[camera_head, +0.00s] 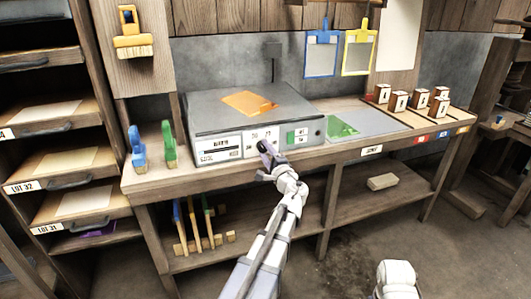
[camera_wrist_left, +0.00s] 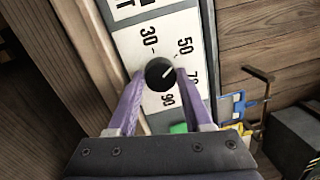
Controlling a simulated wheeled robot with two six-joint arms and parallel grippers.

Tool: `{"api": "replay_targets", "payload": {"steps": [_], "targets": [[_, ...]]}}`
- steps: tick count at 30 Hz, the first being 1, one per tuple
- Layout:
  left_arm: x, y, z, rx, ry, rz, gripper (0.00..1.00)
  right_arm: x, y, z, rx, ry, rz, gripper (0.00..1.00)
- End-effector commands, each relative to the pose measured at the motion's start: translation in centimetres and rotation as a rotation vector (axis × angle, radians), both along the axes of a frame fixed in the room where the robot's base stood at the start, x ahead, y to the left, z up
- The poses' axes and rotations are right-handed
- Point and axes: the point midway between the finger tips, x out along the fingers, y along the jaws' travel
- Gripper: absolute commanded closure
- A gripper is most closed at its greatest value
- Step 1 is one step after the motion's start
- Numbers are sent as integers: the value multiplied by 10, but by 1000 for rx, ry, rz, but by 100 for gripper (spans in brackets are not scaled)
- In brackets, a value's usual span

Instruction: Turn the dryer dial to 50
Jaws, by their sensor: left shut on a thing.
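The dryer (camera_head: 212,121) is a grey box with a white label panel on its front, standing on the wooden bench. Its black dial (camera_wrist_left: 160,73) shows in the left wrist view, with 30, 50, 70 and 90 printed around it. The white pointer mark on the dial points up and right, roughly toward the 50. My left gripper (camera_head: 265,148) is at the dryer's front. In the left wrist view its purple fingers (camera_wrist_left: 157,82) are shut on the dial, one on each side. My right gripper is not in view.
An orange sheet (camera_head: 249,103) lies on the dryer. A green sheet (camera_head: 341,128) and several small wooden blocks (camera_head: 398,101) are to the right. Shelves stand at the far left.

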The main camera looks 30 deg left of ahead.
Motion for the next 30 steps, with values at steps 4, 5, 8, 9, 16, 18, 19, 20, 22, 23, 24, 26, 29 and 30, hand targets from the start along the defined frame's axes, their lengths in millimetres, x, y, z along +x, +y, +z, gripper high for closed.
{"api": "replay_targets", "payload": {"steps": [4,5,8,9,16,18,19,20,22,23,24,26,29,30], "targets": [[0,0,-1,29,35,-2,100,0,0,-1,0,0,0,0],[0,0,-1,34,40,-2,100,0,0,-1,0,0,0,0],[0,0,0,43,52,-2,100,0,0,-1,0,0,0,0],[0,0,0,46,55,-2,100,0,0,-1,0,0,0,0],[0,0,0,52,62,-2,100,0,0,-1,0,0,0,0],[0,0,0,51,61,-2,100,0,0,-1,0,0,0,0],[0,0,0,51,61,-2,100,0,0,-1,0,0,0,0],[0,0,0,51,61,-2,100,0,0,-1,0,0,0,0],[0,0,0,51,60,-2,100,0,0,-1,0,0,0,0],[0,0,0,51,60,-2,49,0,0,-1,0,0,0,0],[0,0,0,51,60,-2,44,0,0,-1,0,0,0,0],[0,0,0,51,60,-2,37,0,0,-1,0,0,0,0],[0,0,0,51,60,-2,26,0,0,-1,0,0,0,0],[0,0,0,51,60,-1,22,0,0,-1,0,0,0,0]]}}
